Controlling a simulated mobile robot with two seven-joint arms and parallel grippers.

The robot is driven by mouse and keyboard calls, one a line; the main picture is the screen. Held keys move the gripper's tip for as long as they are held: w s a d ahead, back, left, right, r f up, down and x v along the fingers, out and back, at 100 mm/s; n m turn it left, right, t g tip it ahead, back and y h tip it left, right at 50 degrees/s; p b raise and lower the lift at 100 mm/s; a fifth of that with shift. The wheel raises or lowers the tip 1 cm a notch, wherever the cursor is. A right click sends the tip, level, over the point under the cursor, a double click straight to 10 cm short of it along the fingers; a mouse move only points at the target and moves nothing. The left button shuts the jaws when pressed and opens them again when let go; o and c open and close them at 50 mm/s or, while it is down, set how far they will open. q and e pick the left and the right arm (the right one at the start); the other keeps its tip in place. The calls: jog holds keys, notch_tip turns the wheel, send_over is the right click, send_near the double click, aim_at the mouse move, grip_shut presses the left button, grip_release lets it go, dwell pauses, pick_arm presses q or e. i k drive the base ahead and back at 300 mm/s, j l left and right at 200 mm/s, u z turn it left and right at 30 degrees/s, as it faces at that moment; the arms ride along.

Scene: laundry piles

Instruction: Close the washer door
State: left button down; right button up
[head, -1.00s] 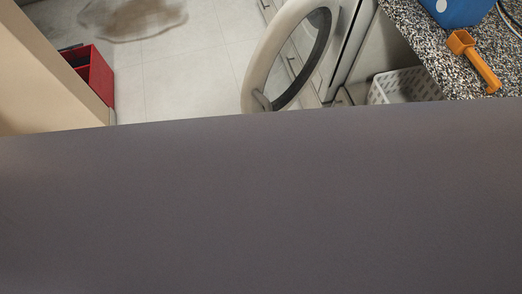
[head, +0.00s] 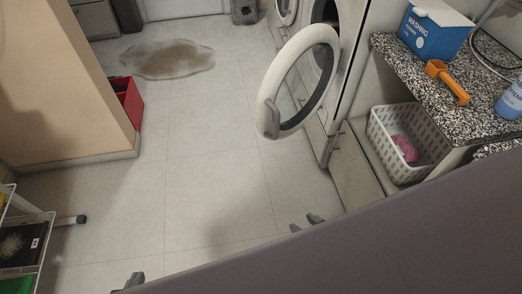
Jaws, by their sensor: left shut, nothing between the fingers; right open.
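The washer door (head: 292,105), a white ring with dark round glass, stands swung open from the front of the white washer (head: 345,75). Its handle shows on the left side of the ring. The dark drum opening is partly visible behind it. My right gripper (head: 308,222) is open and empty, with only its fingertips showing, below the door in the picture and apart from it. My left gripper (head: 132,283) is shut and empty at the bottom edge, far from the door; only its tip shows.
A speckled counter (head: 420,75) at the right bears a blue washing powder box (head: 433,33), an orange scoop (head: 447,82) and a blue bottle (head: 510,100). A white basket (head: 385,150) with pink cloth sits below. A red bin (head: 130,103) and rack (head: 35,228) are left. Middle floor is clear.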

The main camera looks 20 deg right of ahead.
aim_at(322, 35)
jog(key=k+u, duration=0.5)
jog(key=l+z, duration=0.1)
jog(key=z, duration=0.65)
jog(key=l+z, duration=0.15)
jog(key=z, duration=0.25)
jog(key=i+l+z, duration=0.1)
jog(key=z, duration=0.25)
jog(key=i+z, duration=0.35)
